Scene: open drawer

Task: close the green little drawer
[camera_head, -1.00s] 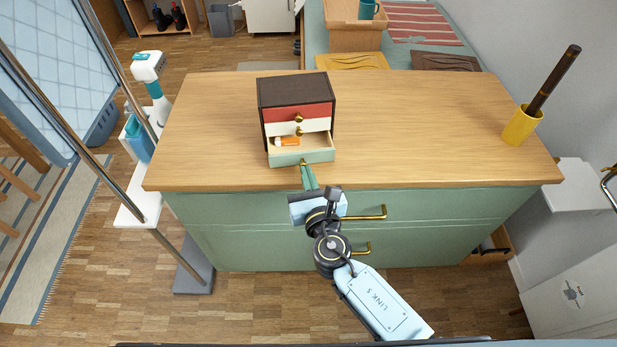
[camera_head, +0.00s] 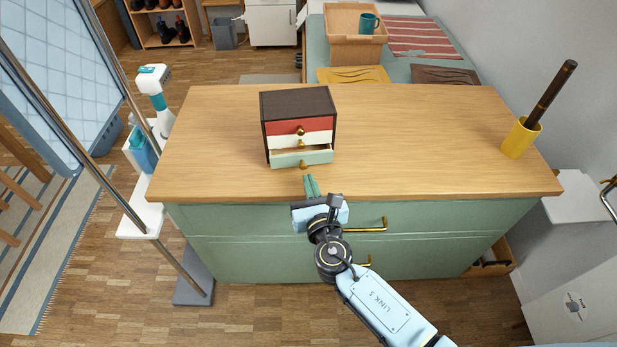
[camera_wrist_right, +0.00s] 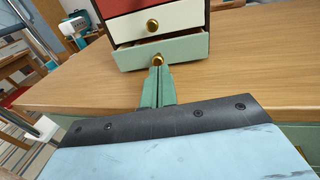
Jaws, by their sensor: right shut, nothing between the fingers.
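The small dark box of drawers (camera_head: 299,103) stands on the wooden top, with a red, a white and a green drawer. The green little drawer (camera_head: 316,157) is the bottom one and is slightly out; a narrow gap shows above its front. In the right wrist view the green drawer (camera_wrist_right: 188,51) has a round brass knob (camera_wrist_right: 157,60). My right gripper (camera_head: 311,183) is shut and empty in front of the drawer. In the right wrist view its fingertips (camera_wrist_right: 157,72) are right at the knob; I cannot tell whether they touch. My left gripper is not in view.
The wooden counter top (camera_head: 420,140) is clear around the box. A yellow cup (camera_head: 519,138) with a dark stick stands at the right. Larger green cabinet drawers with brass handles (camera_head: 366,226) are below the front edge, near my right arm.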

